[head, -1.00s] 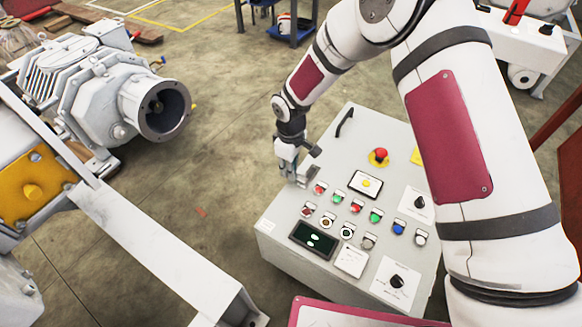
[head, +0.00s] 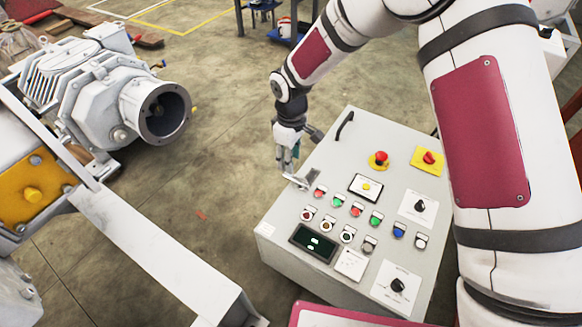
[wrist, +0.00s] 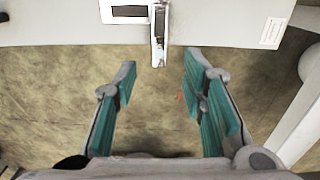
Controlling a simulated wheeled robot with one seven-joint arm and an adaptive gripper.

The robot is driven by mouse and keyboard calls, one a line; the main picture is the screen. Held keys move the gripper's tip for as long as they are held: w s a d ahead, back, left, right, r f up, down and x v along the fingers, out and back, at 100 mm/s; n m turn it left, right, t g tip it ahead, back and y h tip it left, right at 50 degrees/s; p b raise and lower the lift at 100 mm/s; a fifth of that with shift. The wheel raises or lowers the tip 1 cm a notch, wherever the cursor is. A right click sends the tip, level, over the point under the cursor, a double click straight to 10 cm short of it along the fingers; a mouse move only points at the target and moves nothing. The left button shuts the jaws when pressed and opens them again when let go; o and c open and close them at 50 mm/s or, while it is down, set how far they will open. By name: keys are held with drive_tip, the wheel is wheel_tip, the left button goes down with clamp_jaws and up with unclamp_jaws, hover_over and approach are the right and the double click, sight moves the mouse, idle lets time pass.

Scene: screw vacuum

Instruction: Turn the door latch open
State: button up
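The grey control cabinet (head: 275,222) stands in the middle of the head view. In the wrist view, a metallic latch lever (wrist: 159,34) sticks out from the pale cabinet face (wrist: 60,25), beside a bright rectangular plate (wrist: 128,13). My gripper (wrist: 160,76) is open, with its two teal-padded fingers apart and nothing between them. The lever lies beyond the fingertips, roughly in line with the gap. In the head view, my gripper (head: 287,157) is at the cabinet's upper left edge, pointing down. A silver piece (head: 300,181) there is partly hidden; I cannot tell whether it is the latch.
The cabinet's top carries several buttons, a red emergency knob (head: 379,158) and a black handle (head: 345,126). A white beam (head: 150,250) and a grey pump housing (head: 115,105) stand at the left. Bare floor (head: 205,165) lies between the pump and the cabinet.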

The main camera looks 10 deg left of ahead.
wheel_tip(320, 180, up, 6)
drive_tip(key=shift+f, duration=0.2)
idle(0.4)
